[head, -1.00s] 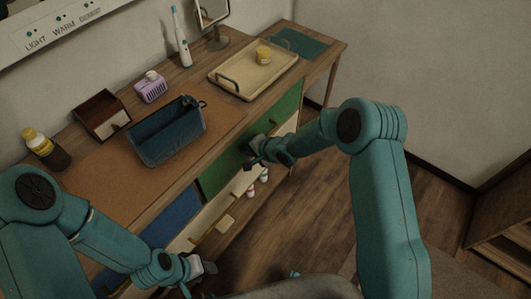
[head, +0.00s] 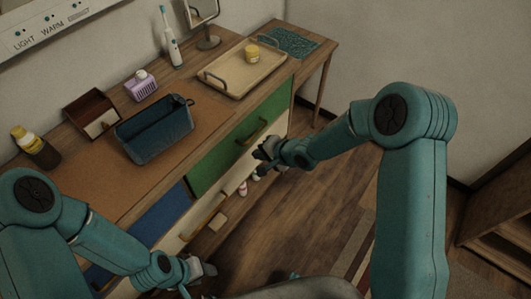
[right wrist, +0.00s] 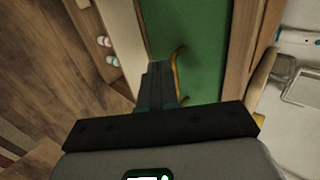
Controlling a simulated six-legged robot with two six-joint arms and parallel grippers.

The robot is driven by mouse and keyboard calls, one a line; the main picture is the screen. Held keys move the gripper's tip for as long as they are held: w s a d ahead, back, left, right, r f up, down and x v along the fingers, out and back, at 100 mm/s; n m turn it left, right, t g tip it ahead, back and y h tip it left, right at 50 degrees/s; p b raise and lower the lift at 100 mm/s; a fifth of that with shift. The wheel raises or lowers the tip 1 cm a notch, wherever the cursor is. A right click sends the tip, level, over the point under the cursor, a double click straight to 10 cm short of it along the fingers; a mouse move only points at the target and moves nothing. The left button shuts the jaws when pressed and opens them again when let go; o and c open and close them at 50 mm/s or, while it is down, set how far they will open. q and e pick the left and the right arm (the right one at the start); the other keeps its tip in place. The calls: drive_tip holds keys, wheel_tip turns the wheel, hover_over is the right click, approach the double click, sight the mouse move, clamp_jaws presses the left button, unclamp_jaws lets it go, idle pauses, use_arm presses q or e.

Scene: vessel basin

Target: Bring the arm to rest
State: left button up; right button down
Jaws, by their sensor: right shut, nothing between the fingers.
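My right gripper (head: 262,154) is shut and empty, in front of the cabinet just below and right of the green drawer front (head: 215,163). In the right wrist view its closed fingers (right wrist: 158,82) point toward the green front, beside a brass handle (right wrist: 177,68). I cannot tell whether they touch it. My left gripper (head: 203,271) is low at the front of the cabinet, by the blue drawer front (head: 160,227). Its fingers are small and partly hidden, so their opening is unclear.
On the cabinet top stand a blue bin (head: 152,134), a tray (head: 232,80) with a yellow-lidded jar (head: 252,54), a brown bottle (head: 40,152), a wooden box (head: 93,113), a purple box (head: 140,87) and an electric toothbrush (head: 171,45). The floor (head: 315,190) right of the cabinet is open.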

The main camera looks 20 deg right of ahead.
drive_tip(key=s+f+n+g+h, duration=0.1)
drive_tip(key=s+f+n+g, duration=0.2)
drive_tip(key=s, duration=1)
drive_tip(key=s+f+n+g, duration=0.4)
drive_tip(key=s+f, duration=0.4)
drive_tip(key=s, duration=0.6)
drive_tip(key=shift+s+d+f+n+h, duration=0.2)
drive_tip(key=shift+n+h, duration=0.2)
drive_tip(key=shift+n, duration=0.2)
